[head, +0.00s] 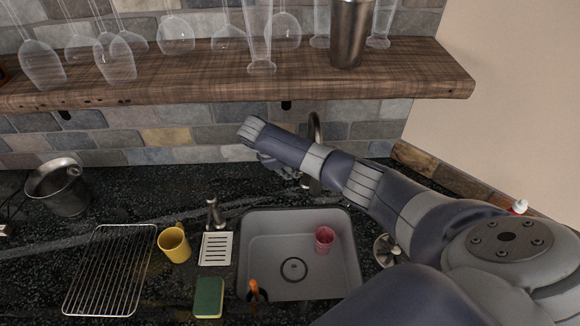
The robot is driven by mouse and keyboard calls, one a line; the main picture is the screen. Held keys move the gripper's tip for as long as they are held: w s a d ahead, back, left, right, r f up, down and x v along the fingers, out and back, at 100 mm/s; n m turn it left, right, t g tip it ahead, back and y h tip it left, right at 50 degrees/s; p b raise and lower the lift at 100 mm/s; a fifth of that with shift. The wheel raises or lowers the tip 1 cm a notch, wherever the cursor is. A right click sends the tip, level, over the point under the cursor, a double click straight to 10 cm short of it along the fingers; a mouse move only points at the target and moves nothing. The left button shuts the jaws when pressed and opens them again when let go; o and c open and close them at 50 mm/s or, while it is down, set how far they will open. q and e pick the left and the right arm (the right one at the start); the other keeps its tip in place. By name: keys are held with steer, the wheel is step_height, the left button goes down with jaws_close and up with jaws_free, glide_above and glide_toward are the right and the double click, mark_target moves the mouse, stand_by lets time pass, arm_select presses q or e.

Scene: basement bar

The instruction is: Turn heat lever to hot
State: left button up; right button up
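The metal faucet (315,128) rises behind the grey sink (265,255), with its curved top showing above my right arm. My arm crosses in front of the faucet and hides much of its body. I cannot make out the heat lever or which way it is turned. My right gripper (277,165) is behind the sink, close to the left of the faucet and partly hidden under my own wrist. Whether it touches the lever, and whether its fingers are open or shut, cannot be seen. My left gripper is not in view.
A pink cup (324,239) is in the sink. Left of it are a yellow mug (174,245), a green sponge (209,297), a small metal spout (214,212), a wire rack (110,270) and a metal bucket (62,187). A wooden shelf (220,75) with glasses hangs above.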

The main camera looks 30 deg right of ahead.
jaws_close()
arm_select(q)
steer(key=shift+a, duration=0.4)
arm_select(e)
steer(key=shift+s, duration=0.15)
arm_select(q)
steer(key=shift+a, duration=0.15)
